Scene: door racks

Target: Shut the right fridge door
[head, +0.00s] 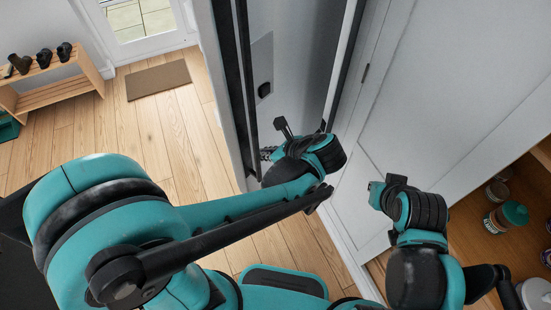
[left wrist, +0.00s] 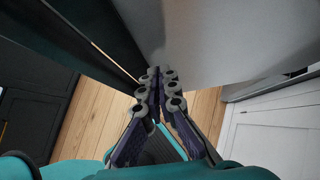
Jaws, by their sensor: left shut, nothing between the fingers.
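The grey fridge door panel (head: 305,55) stands upright in the upper middle of the head view. It carries a lighter rectangle and a small black fitting. Dark strips run along its sides; how far it stands open I cannot tell. A smooth grey panel (left wrist: 220,35) also fills the upper right of the left wrist view, with a dark edge to its left. My left gripper (head: 268,153) is low in front of the panel, partly hidden by its wrist. Its fingers (left wrist: 160,85) are together and empty, close to the grey panel; contact is unclear. My right wrist is at right; its fingers are hidden.
A tall white cabinet front (head: 430,90) stands right of the fridge. An open wooden shelf with jars (head: 515,213) is at lower right. A shoe rack (head: 50,90) and a brown doormat (head: 158,80) lie far left. The wooden floor (head: 150,130) between is clear.

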